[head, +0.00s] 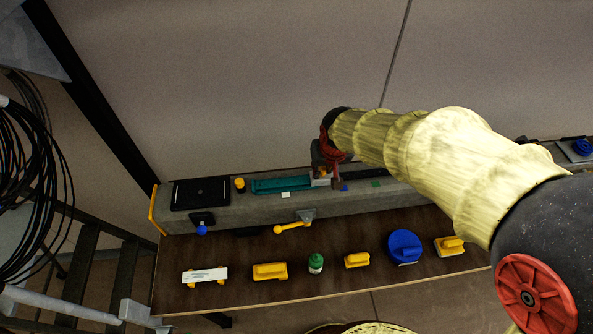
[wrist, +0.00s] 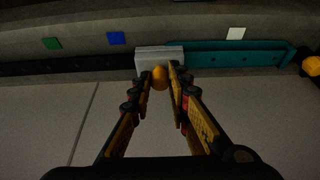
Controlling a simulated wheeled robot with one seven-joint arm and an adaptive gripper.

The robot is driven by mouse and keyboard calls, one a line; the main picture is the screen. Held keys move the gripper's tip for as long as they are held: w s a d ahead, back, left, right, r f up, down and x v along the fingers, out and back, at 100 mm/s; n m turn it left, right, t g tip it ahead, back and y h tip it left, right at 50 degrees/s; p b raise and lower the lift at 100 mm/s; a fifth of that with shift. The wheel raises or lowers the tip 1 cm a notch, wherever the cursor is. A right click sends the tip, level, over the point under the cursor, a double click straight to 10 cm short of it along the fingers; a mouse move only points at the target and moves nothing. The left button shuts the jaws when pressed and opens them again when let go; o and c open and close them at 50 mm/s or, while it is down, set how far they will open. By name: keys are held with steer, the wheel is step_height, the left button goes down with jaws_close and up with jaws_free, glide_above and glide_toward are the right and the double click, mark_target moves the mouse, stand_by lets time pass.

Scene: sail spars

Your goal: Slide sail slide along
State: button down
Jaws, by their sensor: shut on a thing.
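The sail slide is a light grey block with an orange knob (wrist: 160,77), seen in the wrist view against the grey beam. My gripper (wrist: 160,72) has its two fingers on either side of the orange knob, closed on it. In the head view my gripper (head: 328,180) is at the slide (head: 320,181), at the right end of the teal track piece (head: 280,185). The teal piece (wrist: 240,53) is right of the slide in the wrist view. A dark track (wrist: 60,67) runs to the left. My fingers partly hide the slide in the head view.
A white square (head: 285,195), a blue square (head: 344,188) and a green square (head: 376,184) mark the beam. A black plate (head: 201,193) and an orange knob (head: 240,184) are left of the teal piece. Yellow-handled items (head: 270,271) lie on the brown shelf.

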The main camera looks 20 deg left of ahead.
steer(key=shift+s+a+f+b, duration=0.15)
steer(key=shift+s+a, duration=0.35)
steer(key=shift+a, duration=0.65)
steer(key=shift+s+a+r+b, duration=0.1)
steer(key=shift+s+a, duration=0.45)
steer(key=shift+a, duration=0.6)
steer(key=shift+s+a+f+b, duration=0.15)
steer(key=shift+s+a, duration=0.35)
steer(key=shift+a, duration=0.65)
steer(key=shift+s+a, duration=0.3)
steer(key=shift+a, duration=0.4)
steer(key=shift+s+a, duration=0.3)
steer(key=shift+a, duration=0.4)
steer(key=c, duration=2)
jaws_free()
steer(key=shift+a, duration=0.1)
steer(key=o, duration=0.4)
steer(key=shift+r, duration=0.15)
steer(key=shift+r, duration=0.1)
steer(key=v, duration=1.1)
steer(key=shift+r, duration=0.4)
